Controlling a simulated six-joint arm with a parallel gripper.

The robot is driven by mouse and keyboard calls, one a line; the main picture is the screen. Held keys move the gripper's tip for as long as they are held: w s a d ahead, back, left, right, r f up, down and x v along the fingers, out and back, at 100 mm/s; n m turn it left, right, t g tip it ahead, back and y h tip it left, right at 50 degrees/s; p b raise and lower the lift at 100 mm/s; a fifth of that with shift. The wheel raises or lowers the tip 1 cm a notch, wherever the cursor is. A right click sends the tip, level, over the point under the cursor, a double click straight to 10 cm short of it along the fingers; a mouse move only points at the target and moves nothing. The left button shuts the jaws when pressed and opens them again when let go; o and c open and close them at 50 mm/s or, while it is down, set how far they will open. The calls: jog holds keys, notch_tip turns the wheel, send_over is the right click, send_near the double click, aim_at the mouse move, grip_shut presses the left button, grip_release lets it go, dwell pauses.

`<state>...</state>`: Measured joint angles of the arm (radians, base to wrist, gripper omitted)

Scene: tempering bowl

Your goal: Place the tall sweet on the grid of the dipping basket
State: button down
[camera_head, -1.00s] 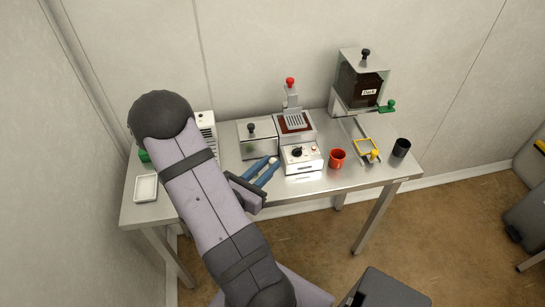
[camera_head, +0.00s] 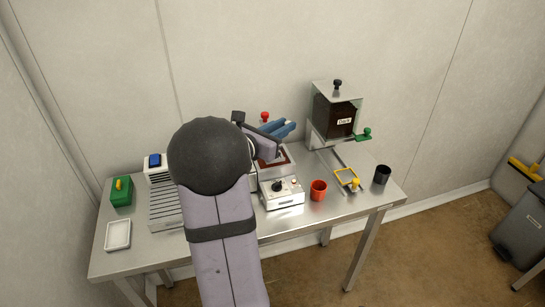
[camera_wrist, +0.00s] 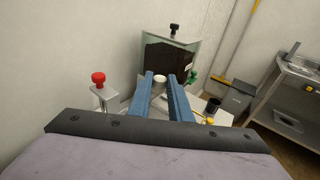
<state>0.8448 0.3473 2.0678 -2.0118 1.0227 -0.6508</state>
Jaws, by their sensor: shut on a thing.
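My gripper (camera_head: 288,127) is raised over the tempering unit. In the wrist view its two blue fingers (camera_wrist: 160,82) are shut on a small whitish, round-topped piece, apparently the tall sweet (camera_wrist: 159,78). The sweet cannot be made out in the head view. The dipping basket shows by its red knob (camera_head: 264,116), just behind my gripper; the knob and its grey upright also show at left in the wrist view (camera_wrist: 98,79). The basket's grid is hidden behind my gripper and wrist. Part of the brown bath (camera_head: 284,158) shows below the fingers.
A dark-filled dispenser (camera_head: 336,115) with a green handle stands to the right. In front are a control box (camera_head: 282,193), red cup (camera_head: 318,190), yellow frame (camera_head: 347,178) and black cup (camera_head: 382,175). A slotted white unit (camera_head: 163,208), green box (camera_head: 121,192) and white tray (camera_head: 118,235) stand left.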

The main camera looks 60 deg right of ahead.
jog(key=w+t, duration=0.1)
jog(key=w+f+n+t, duration=0.1)
jog(key=w, duration=0.1)
jog(key=w+f+n+t, duration=0.1)
jog(key=w, duration=0.1)
jog(key=shift+d+f, duration=0.15)
jog(key=shift+d, duration=0.2)
jog(key=shift+f+p, duration=0.6)
jog(key=shift+f, duration=4.35)
jog(key=shift+f, duration=0.2)
jog(key=c, duration=1.6)
grip_release()
jog(key=shift+r, duration=0.25)
jog(key=a, duration=0.4)
jog(key=a+r+b, duration=0.1)
jog(key=a, duration=0.3)
jog(key=a+b, duration=0.1)
jog(key=a, duration=0.3)
jog(key=shift+s+r, duration=0.2)
jog(key=shift+r, duration=0.15)
